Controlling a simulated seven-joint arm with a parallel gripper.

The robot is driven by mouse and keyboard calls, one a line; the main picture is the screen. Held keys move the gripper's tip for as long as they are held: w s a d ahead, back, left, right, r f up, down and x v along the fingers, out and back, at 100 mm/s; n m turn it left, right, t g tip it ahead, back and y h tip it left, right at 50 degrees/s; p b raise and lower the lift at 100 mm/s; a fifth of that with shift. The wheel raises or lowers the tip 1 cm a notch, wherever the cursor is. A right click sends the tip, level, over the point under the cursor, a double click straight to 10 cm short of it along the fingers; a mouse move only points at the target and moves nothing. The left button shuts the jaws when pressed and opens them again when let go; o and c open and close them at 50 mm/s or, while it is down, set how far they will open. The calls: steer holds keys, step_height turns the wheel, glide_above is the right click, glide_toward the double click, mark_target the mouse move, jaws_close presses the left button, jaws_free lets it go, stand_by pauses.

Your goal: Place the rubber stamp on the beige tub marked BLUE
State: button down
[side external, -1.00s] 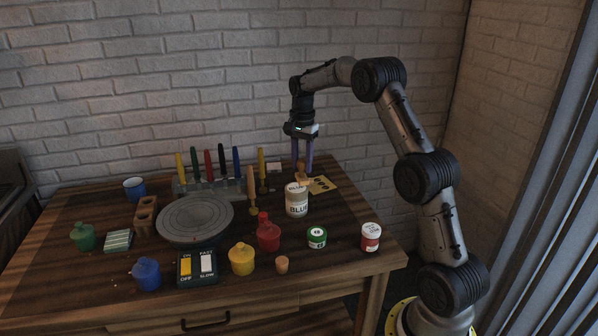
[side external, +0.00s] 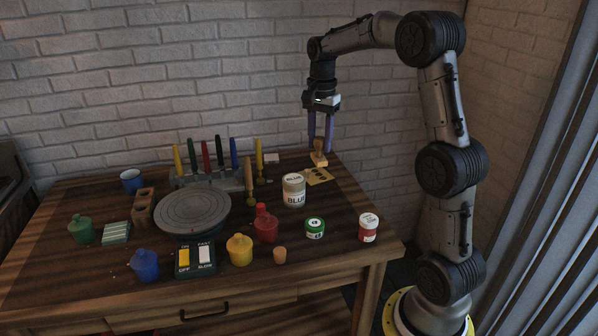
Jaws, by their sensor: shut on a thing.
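The rubber stamp (side external: 319,158) is a small wooden piece with a knob handle and a broader base. My gripper (side external: 320,147) points down with its purple fingers shut on the stamp's handle. The stamp is at the back right of the table, close to a tan card with dark spots (side external: 319,177); whether its base touches anything is unclear. The beige tub marked BLUE (side external: 293,191) stands upright on the table, to the left and nearer the camera than the stamp. Its pale lid is on, with nothing on top.
A green-labelled jar (side external: 315,228) and red-labelled jar (side external: 368,227) stand nearer the front. Left are a wooden brush (side external: 250,181), a red pot (side external: 266,229), a grey turntable (side external: 192,212) and a rack of coloured-handled tools (side external: 207,180).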

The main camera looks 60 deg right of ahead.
steer(key=w+d+f, duration=0.5)
steer(key=w+d, duration=0.1)
steer(key=w, duration=0.3)
glide_above(294, 179)
step_height(294, 179, down, 6)
steer(key=shift+d+r, duration=0.1)
steer(key=shift+r, duration=0.05)
steer(key=shift+f, duration=1.45)
steer(key=shift+f, duration=0.1)
steer(key=shift+c, duration=2.4)
jaws_free()
